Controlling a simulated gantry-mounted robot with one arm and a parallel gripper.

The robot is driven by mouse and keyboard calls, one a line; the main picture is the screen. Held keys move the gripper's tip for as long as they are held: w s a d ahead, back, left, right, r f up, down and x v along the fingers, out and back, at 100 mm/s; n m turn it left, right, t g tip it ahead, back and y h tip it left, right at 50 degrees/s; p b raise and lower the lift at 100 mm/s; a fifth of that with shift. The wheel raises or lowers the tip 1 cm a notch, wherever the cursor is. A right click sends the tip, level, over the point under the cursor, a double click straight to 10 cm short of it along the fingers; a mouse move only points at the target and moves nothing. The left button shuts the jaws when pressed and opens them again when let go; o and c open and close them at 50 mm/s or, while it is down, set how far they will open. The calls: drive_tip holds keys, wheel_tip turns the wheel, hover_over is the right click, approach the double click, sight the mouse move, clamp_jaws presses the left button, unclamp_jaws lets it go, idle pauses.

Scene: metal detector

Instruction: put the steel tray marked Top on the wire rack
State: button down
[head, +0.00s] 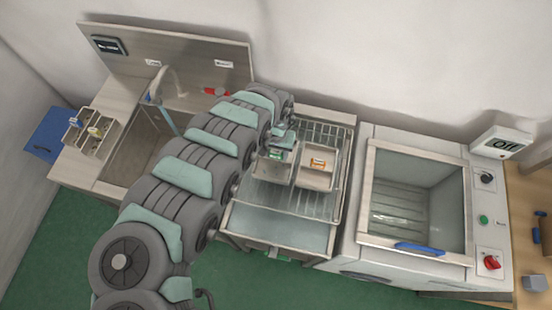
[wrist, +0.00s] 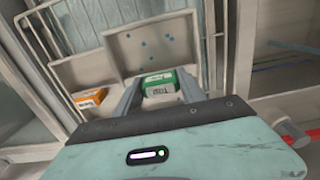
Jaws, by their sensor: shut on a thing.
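Two steel trays stand side by side over the wire rack (head: 300,204): a left tray (head: 267,178) and a right tray (head: 314,183). I cannot read "Top" on either. My gripper (head: 279,150) reaches down into the left tray. In the wrist view its fingers (wrist: 158,82) stand on both sides of a green-and-white box (wrist: 160,92) and look shut on it. Small dark lettering shows on the box. Blue spots mark the floor of this tray (wrist: 152,48). The right tray holds an orange-and-white box (head: 318,165), which also shows in the wrist view (wrist: 90,98).
A sink (head: 140,160) lies to the left, with a tap and a small caddy (head: 92,133). A deep open chamber (head: 410,205) with a blue handle stands to the right, beside a sign reading "Off" (head: 500,143). A bare shelf (head: 278,228) lies in front of the rack.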

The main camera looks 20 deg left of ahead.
sight(276, 158)
drive_tip(key=shift+f, duration=1.9)
drive_tip(key=shift+f, duration=0.2)
drive_tip(key=c, duration=0.7)
unclamp_jaws()
drive_tip(key=shift+r, duration=0.15)
wheel_tip(276, 158, up, 11)
drive_tip(key=shift+f+p, duration=0.2)
drive_tip(key=shift+p, duration=0.8)
drive_tip(key=shift+r+p, duration=0.45)
drive_tip(key=shift+r, duration=0.3)
